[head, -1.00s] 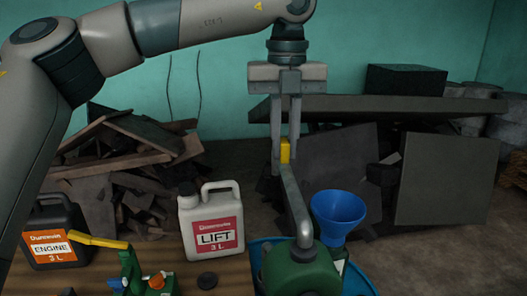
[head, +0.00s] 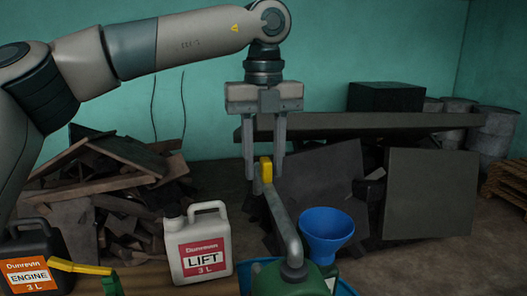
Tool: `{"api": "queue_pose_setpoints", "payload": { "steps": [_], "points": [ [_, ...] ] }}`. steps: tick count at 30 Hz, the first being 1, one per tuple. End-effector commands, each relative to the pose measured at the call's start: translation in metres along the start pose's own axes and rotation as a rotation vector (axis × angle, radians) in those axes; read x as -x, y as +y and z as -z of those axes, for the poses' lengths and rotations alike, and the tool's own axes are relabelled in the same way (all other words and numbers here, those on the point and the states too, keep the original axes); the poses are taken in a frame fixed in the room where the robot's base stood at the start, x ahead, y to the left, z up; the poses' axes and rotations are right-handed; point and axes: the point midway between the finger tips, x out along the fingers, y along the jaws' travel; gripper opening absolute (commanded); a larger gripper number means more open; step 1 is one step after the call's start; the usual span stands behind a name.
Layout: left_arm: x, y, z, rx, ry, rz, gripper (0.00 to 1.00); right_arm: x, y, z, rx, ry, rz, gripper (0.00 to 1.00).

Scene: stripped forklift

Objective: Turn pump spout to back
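The pump's grey metal spout (head: 281,222) rises from the green pump body (head: 309,281) at the bottom of the head view. It slants up and slightly left, pointing toward the back, and ends in a yellow tip (head: 266,170). My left gripper (head: 265,167) comes down from above with its fingers on either side of the yellow tip. The fingers are apart, with visible gaps to the tip. The lower part of the pump is cut off by the frame edge. My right gripper is not in view.
A blue funnel (head: 326,235) stands just right of the spout. A white LIFT jug (head: 196,245) and a dark ENGINE jug (head: 36,257) stand to the left, near a yellow lever (head: 78,266). Scrap piles and panels (head: 431,194) lie behind.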

Motion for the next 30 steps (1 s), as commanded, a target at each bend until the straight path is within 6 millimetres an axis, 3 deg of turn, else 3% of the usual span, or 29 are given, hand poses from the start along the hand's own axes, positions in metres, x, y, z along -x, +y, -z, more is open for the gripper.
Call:
{"api": "queue_pose_setpoints", "payload": {
  "steps": [5, 11, 27, 30],
  "points": [
    [0.005, -0.001, 0.0, 0.0, -0.001, 0.001, 0.33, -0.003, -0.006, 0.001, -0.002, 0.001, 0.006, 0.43],
    [0.025, 0.0, 0.0, 0.001, -0.002, 0.002, 0.33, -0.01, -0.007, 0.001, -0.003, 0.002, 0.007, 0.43],
    [0.117, 0.0, 0.0, 0.002, -0.001, 0.003, 0.33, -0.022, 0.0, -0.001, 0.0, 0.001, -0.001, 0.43],
    [0.141, 0.002, 0.0, 0.005, -0.003, 0.001, 0.33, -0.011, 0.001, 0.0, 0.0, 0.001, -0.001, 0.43]
  ]
}}
